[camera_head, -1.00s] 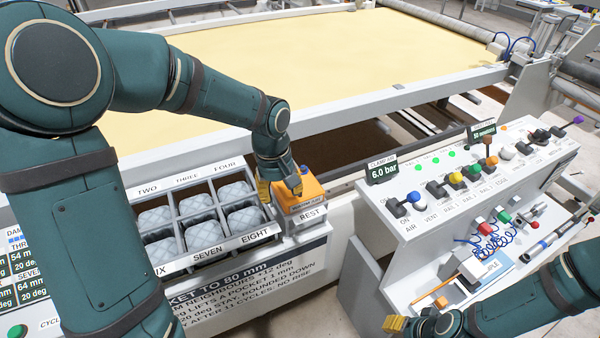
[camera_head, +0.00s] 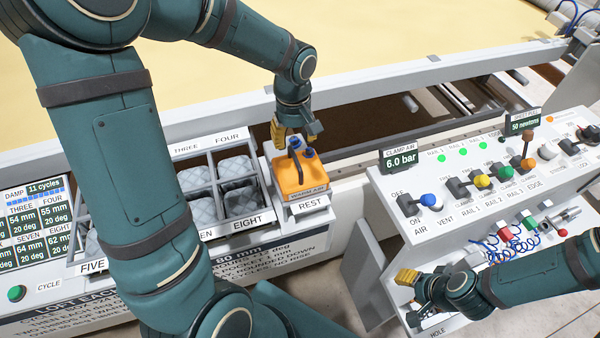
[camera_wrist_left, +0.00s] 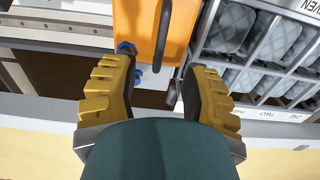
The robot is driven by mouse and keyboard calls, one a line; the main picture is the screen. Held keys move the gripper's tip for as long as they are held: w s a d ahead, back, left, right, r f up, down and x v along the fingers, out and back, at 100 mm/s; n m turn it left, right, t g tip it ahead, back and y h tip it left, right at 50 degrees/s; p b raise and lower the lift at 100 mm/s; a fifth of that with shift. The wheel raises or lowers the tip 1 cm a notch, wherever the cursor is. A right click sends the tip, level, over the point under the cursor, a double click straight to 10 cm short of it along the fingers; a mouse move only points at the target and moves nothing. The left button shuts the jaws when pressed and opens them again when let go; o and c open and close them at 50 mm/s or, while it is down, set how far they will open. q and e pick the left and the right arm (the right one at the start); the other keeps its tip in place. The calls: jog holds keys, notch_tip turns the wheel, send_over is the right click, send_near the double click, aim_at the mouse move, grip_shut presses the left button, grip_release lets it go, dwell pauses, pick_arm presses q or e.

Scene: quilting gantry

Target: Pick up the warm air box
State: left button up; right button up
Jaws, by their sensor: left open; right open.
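The warm air box (camera_head: 298,176) is orange, with a dark upright handle and blue knobs on top. It sits on the white REST stand (camera_head: 311,203) at the right end of the pocket tray. My left gripper (camera_head: 297,137) is open just behind and above the box, with its yellow fingers near the handle. In the left wrist view the box (camera_wrist_left: 155,25) lies beyond the open left gripper (camera_wrist_left: 155,85), and the dark handle is close to one finger. My right gripper (camera_head: 408,295) is open and empty in front of the control console, apart from the box.
The tray (camera_head: 214,168) of grey padded pockets stands left of the box. The console (camera_head: 400,185) with levers and a 6.0 bar display is to the right. A gantry rail (camera_head: 350,90) and the yellow quilting bed (camera_head: 360,30) lie behind.

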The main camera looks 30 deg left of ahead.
aim_at(295, 156)
pick_arm(q)
jog(key=shift+w+f, duration=0.1)
jog(key=shift+f, duration=0.75)
jog(key=shift+s+d+f, duration=0.1)
jog(key=shift+s+f, duration=0.05)
jog(key=shift+f, duration=1.2)
jog(key=shift+s+d+f, duration=0.1)
jog(key=shift+s+f, duration=0.05)
jog(key=shift+f, duration=1.15)
grip_shut()
